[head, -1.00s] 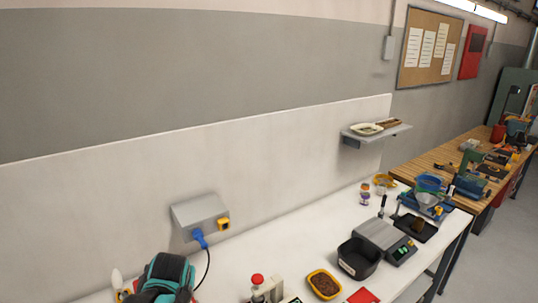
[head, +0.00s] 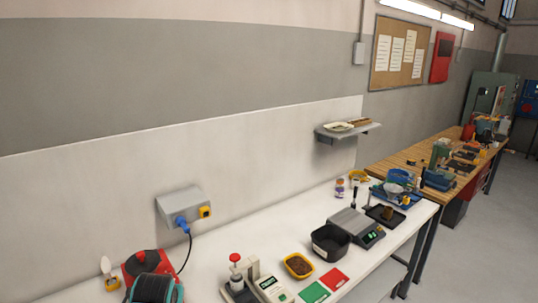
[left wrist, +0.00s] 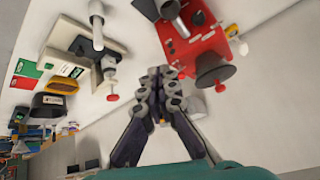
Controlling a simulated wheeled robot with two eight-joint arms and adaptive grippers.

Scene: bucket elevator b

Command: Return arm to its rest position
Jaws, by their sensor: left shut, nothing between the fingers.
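My left gripper (left wrist: 160,85) is shut and empty in the left wrist view, its dark fingers together at the tips. In the head view, a teal and black part of my left arm shows at the bottom left; its fingertips cannot be made out there. It hides part of a red machine (head: 143,262) on the bench. The red machine (left wrist: 195,38) also shows beyond the fingers in the left wrist view, apart from them as far as I can tell. My right gripper is in neither view.
The white bench (head: 225,258) holds a red-knobbed device (head: 237,275), a yellow-rimmed tray (head: 298,266), a black bin (head: 330,242) and a scale (head: 358,226). A wall socket box (head: 182,206) with a blue plug is behind. A shelf (head: 345,132) juts from the wall.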

